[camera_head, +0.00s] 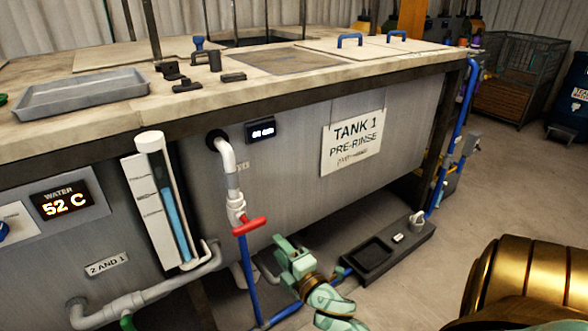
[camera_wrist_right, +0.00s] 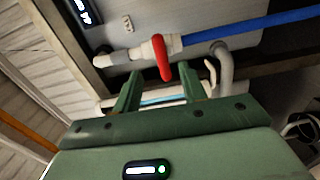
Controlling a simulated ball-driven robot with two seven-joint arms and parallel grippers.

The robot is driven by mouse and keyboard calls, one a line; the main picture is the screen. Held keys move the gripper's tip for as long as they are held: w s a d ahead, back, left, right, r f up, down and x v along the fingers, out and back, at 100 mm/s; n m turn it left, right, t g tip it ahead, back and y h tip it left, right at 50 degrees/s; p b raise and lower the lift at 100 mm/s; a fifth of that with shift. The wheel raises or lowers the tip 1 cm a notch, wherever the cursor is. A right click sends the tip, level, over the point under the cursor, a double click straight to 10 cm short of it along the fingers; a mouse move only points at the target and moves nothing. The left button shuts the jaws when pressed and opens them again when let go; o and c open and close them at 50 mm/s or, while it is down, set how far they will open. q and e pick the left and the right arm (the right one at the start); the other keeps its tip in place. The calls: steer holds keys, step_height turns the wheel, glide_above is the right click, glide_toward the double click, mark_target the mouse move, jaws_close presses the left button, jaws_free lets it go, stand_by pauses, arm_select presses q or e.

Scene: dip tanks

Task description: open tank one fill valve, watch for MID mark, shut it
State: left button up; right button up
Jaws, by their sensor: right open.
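The red fill valve handle (camera_head: 249,226) lies across the white and blue pipe on the front of tank one, marked by the TANK 1 PRE-RINSE sign (camera_head: 353,139). My right gripper (camera_head: 288,248) is open and empty, just right of and below the handle. In the right wrist view, the red handle (camera_wrist_right: 162,58) stands just beyond and between the open fingertips (camera_wrist_right: 160,78), with no clear contact. The sight gauge (camera_head: 169,200) left of the valve has blue liquid partway up its tube; its mark labels are too small to read. My left gripper is out of view.
A blue pipe (camera_head: 246,275) runs down below the valve, and grey pipework (camera_head: 150,300) crosses below the gauge. A dark tray (camera_head: 378,252) lies on the floor right of my gripper. A water display (camera_head: 63,200) reads 52 C. Open floor lies to the right.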

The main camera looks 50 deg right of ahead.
steer(key=v, duration=0.4)
steer(key=shift+s+a, duration=0.1)
steer(key=shift+s, duration=0.2)
steer(key=shift+f, duration=0.1)
